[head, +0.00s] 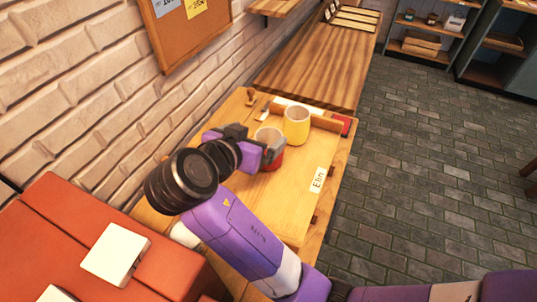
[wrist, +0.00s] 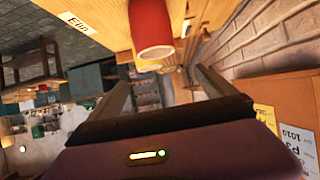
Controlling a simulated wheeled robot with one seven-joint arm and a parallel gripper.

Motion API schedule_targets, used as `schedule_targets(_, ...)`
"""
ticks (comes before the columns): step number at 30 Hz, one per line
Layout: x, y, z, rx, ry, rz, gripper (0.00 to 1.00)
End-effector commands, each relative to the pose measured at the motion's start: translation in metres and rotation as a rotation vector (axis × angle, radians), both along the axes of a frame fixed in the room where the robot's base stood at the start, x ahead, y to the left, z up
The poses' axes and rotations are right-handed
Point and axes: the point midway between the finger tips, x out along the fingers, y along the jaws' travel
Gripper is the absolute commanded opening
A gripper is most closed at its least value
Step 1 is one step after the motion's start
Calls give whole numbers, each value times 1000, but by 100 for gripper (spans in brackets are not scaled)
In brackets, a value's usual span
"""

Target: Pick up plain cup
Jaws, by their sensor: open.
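A red cup (head: 271,162) stands upright on the wooden tray (head: 285,212), with its pale inside showing at the top. A yellow cup (head: 296,127) stands just behind it to the right. Both look unpatterned, so I cannot tell which is the plain cup. My gripper (head: 266,146) is at the red cup in the head view and partly hides it. In the wrist view, my gripper (wrist: 164,68) is open and empty. The red cup (wrist: 151,22) shows ahead of the gap between its fingers, upside down in the picture. I cannot tell whether a finger touches it.
A name label (head: 318,180) is on the tray's right side. A small wooden knob-like piece (head: 251,96) stands at the back left. A brick wall (head: 90,80) with a cork board (head: 187,32) runs along the left. Orange-red boxes (head: 75,225) are at the front left. The stone floor on the right is clear.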

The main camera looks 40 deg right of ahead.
Motion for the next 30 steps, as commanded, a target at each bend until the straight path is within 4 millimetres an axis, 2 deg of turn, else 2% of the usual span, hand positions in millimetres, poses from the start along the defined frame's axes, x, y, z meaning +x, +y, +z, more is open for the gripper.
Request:
schedule_targets(1,0,0,-13,0,0,0,95)
schedule_targets(12,0,0,-64,0,0,0,95)
schedule_targets(19,1,-4,-74,0,2,-1,95)
schedule_targets(30,13,-38,-90,-1,4,-3,95)
